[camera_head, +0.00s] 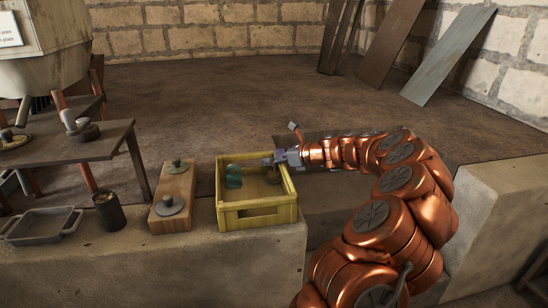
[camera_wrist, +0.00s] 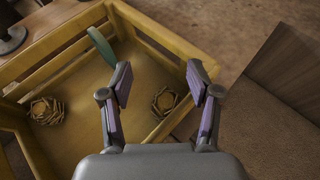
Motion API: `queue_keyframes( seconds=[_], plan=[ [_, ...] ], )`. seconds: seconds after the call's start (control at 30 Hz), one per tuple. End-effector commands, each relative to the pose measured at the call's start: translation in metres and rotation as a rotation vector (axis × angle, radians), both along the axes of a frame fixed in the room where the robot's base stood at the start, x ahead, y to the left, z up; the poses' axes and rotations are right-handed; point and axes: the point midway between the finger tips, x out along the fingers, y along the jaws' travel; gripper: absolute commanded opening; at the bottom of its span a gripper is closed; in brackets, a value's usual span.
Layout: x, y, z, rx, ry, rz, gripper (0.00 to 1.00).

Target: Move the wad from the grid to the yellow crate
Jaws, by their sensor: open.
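The yellow crate (camera_head: 257,217) stands on the stone ledge. In the wrist view, one crumpled tan wad (camera_wrist: 164,100) shows between my open fingers, low inside the crate (camera_wrist: 167,35) near a corner; it appears apart from both fingers. A second similar wad (camera_wrist: 47,111) lies in the crate at the left. My gripper (camera_wrist: 162,82) is open with purple-grey pads, above the crate. In the head view my gripper (camera_head: 270,161) is over the crate's far right part. I cannot make out a grid in either view.
A teal object (camera_head: 233,176) is inside the crate, leaning at a wall. Left of the crate are a wooden block with grey discs (camera_head: 174,196), a dark cup (camera_head: 108,211) and a grey tray (camera_head: 42,226). A dark panel or surface (camera_wrist: 290,65) is right of the crate.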

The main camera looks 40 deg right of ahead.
Motion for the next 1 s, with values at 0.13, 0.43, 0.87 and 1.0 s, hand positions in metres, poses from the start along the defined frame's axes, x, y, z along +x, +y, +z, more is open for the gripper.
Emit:
queue_keyframes(
  seconds=[0.13,0.43,0.87,1.0],
  plan=[
    [0.0,-0.001,0.0,0.0,0.001,-0.002,0.63],
    [-0.008,-0.005,0.017,0.0,-0.001,-0.006,0.63],
    [-0.074,-0.027,0.046,-0.001,0.0,-0.006,0.63],
    [-0.09,-0.032,0.053,-0.001,0.0,-0.004,0.63]
  ],
)
